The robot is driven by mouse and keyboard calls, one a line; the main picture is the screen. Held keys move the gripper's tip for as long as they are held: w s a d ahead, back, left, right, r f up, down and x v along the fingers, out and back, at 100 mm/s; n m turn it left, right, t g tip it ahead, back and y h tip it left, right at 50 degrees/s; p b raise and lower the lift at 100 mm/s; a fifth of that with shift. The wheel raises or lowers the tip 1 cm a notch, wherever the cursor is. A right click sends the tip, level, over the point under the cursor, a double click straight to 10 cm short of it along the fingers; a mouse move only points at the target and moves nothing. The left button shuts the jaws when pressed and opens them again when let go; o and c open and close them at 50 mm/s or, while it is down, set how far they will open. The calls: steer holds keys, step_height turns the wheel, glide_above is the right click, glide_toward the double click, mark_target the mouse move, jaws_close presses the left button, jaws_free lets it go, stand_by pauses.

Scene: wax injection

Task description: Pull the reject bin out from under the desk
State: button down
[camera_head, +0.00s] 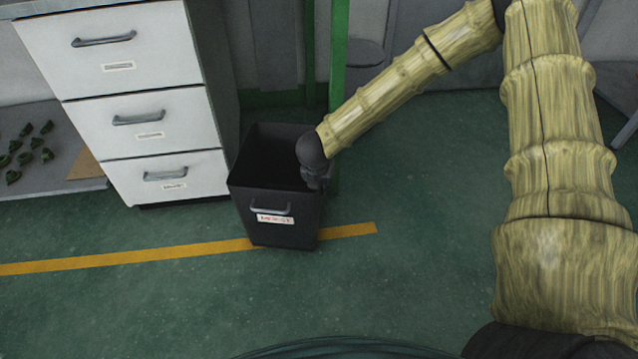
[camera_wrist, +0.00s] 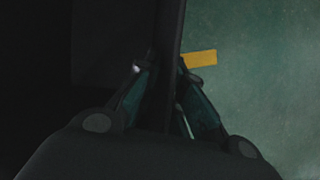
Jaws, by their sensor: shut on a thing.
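The reject bin (camera_head: 250,205) is a black, open-topped bin with a grey handle and a white label on its front. It stands on the green floor just right of the white drawer unit, its lower front over the yellow line. My gripper (camera_head: 312,182) is at the bin's right rim. In the wrist view my gripper (camera_wrist: 163,75) has one finger on each side of the bin's wall (camera_wrist: 168,35), shut on it. The dark inside of the bin is to the left there, the green floor to the right. The head view hides the fingertips.
The white drawer unit (camera_head: 120,110) stands close to the bin's left side. A green post (camera_head: 338,60) rises behind the bin. A low shelf (camera_head: 55,165) with several small green pieces is at far left. The floor in front of the bin, around the yellow line (camera_head: 130,258), is clear.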

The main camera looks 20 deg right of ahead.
steer(key=shift+w+d+f, duration=0.15)
steer(key=shift+w+d, duration=0.05)
steer(key=shift+d, duration=0.65)
steer(key=c, duration=1.4)
jaws_free()
steer(key=shift+w+a, duration=0.1)
steer(key=shift+a, duration=0.25)
steer(key=v, duration=1.2)
